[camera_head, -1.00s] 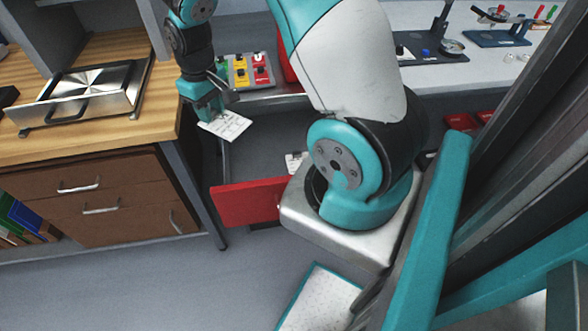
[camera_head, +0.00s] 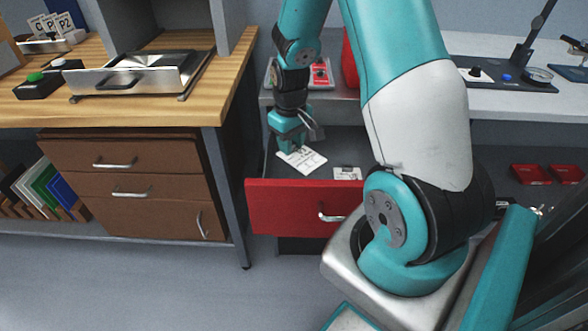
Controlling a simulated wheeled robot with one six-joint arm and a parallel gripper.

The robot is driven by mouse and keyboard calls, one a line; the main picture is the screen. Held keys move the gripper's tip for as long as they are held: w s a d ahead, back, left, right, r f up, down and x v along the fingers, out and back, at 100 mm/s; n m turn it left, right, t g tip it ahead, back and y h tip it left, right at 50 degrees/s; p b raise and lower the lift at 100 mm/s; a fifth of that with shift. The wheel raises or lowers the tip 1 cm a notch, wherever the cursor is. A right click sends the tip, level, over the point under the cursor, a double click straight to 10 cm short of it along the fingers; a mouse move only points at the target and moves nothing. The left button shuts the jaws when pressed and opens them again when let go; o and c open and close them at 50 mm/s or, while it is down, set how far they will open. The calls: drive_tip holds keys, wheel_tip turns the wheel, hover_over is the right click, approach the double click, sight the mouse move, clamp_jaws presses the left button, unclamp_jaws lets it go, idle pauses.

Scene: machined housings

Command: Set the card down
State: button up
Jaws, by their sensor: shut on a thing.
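My gripper (camera_head: 291,146) is shut on a white card (camera_head: 304,158) with printed marks. It holds the card over the open red-fronted drawer (camera_head: 282,207), near the drawer's left side. I cannot tell whether the card touches the drawer floor. A second white card (camera_head: 347,173) lies in the drawer to the right of the held one, close behind the red front. My own arm hides the right part of the drawer.
A wooden bench (camera_head: 228,92) with brown drawers stands at the left, bearing a metal tray-like device (camera_head: 143,74). A white counter (camera_head: 505,115) runs behind at the right. Two red trays (camera_head: 530,174) sit at the far right.

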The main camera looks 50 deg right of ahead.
sight(291, 174)
wheel_tip(291, 174, down, 8)
drive_tip(key=shift+f+b, duration=0.1)
drive_tip(key=shift+b, duration=0.3)
drive_tip(key=shift+f, duration=0.1)
drive_tip(key=o, duration=0.9)
